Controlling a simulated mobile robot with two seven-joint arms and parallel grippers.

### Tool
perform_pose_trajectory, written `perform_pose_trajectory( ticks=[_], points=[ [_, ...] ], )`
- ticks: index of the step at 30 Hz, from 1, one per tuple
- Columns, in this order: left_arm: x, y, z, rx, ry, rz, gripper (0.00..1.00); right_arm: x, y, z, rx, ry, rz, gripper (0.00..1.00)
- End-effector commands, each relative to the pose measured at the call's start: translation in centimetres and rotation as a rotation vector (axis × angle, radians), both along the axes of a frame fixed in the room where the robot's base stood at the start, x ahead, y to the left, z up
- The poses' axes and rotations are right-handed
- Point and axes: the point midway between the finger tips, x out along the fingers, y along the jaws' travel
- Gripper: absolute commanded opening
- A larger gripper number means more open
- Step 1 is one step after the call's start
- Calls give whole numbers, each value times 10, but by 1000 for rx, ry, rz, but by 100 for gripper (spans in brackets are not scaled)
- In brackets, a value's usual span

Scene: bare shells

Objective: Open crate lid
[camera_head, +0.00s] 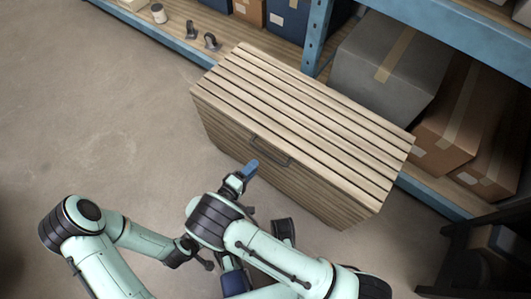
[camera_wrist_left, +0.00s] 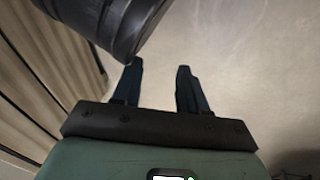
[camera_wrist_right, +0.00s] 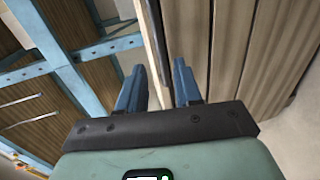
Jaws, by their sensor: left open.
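The wooden slatted crate (camera_head: 250,150) stands on the floor in front of the shelf. Its lid (camera_head: 300,105) lies flat and shut on top. A dark handle (camera_head: 270,152) is on its front face, below the lid edge. My right gripper (camera_head: 245,172) is at the front face, just left of the handle. In the right wrist view my right gripper (camera_wrist_right: 158,80) has its blue fingers apart, close to the crate planks (camera_wrist_right: 240,45). My left gripper (camera_wrist_left: 160,80) is open and empty over the floor; in the head view it is largely hidden by my right arm.
A blue-framed shelf (camera_head: 316,35) stands behind the crate, holding a grey box (camera_head: 385,70) and cardboard boxes (camera_head: 455,120). Dark furniture (camera_head: 480,255) stands at the lower right. The floor (camera_head: 110,110) left of the crate is clear. My two arms are close together before the crate.

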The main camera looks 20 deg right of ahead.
Motion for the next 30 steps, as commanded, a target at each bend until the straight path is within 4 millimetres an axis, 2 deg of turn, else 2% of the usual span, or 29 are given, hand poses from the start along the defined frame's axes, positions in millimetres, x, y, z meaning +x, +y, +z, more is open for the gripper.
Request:
perform_pose_trajectory(
  ticks=[1,6,12,18,25,26,27,29,30],
  points=[
    [-4,1,-5,-1,13,1,43,7,-11,-4,-1,1,-4,34],
    [-17,2,-16,-5,56,3,43,28,-38,-11,-1,0,-4,34],
    [-28,4,-25,-6,95,6,43,46,-59,-17,0,0,-2,34],
    [-32,4,-28,-7,110,7,43,53,-68,-18,-1,-1,0,34],
    [-33,4,-28,-7,111,7,43,53,-68,-18,-1,-1,0,34],
    [-33,4,-28,-7,110,7,43,53,-68,-18,-1,-1,0,31],
    [-33,4,-28,-7,110,7,43,53,-68,-18,-1,-1,0,18],
    [-33,4,-28,-7,110,7,43,53,-68,-18,-1,-1,0,0],
    [-33,4,-28,-7,110,7,43,53,-68,-18,-1,-1,0,0]
  ],
)
